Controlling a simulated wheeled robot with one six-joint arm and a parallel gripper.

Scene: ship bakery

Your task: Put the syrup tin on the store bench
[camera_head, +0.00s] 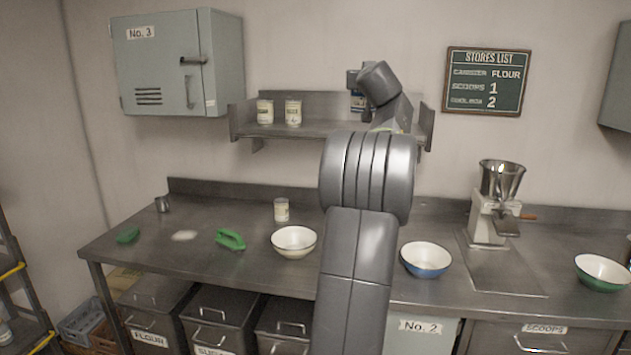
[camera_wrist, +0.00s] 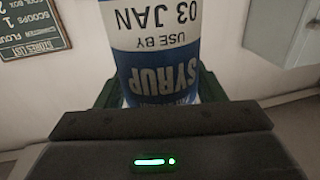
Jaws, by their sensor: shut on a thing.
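The syrup tin (camera_wrist: 158,70) is blue and white and reads "SYRUP" and "USE BY 03 JAN", upside down in the wrist view. My gripper (camera_wrist: 160,98) is shut on it, with green jaw parts on both sides. My arm hides most of my gripper there. I cannot tell whether the tin touches the shelf. The long steel bench (camera_head: 365,226) runs below; no label on it reads as store bench.
Two pale tins (camera_head: 265,112) (camera_head: 293,113) stand on the shelf's left part. A cabinet (camera_head: 165,65) hangs left.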

